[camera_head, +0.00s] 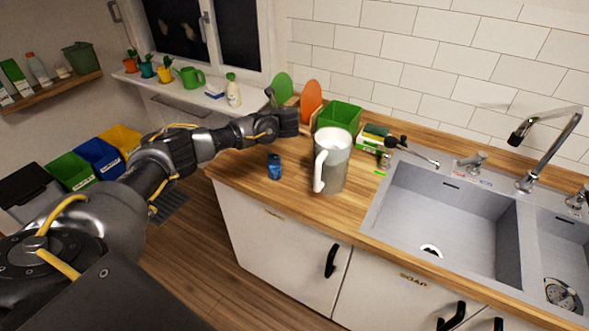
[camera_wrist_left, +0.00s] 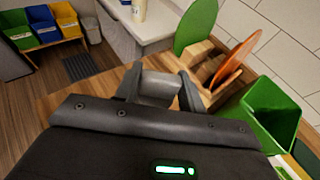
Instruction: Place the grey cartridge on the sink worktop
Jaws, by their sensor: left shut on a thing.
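My left gripper (camera_head: 286,122) reaches in from the left over the back left part of the wooden sink worktop (camera_head: 240,172). In the left wrist view the gripper (camera_wrist_left: 158,86) is shut on a grey piece, which I take to be the grey cartridge (camera_wrist_left: 157,91). It sits between the two dark fingers, with its lower part hidden by the gripper body. The worktop surface lies below and around it; I cannot tell whether the cartridge touches it. In the head view the cartridge is mostly hidden by the hand. My right gripper is not in view.
A grey jug (camera_head: 333,165) with a white handle and a small blue can (camera_head: 274,166) stand on the worktop. A green bin (camera_head: 340,117) and green and orange boards (camera_head: 311,101) are behind. The sink (camera_head: 450,215) is to the right. Bare wood lies at the front left.

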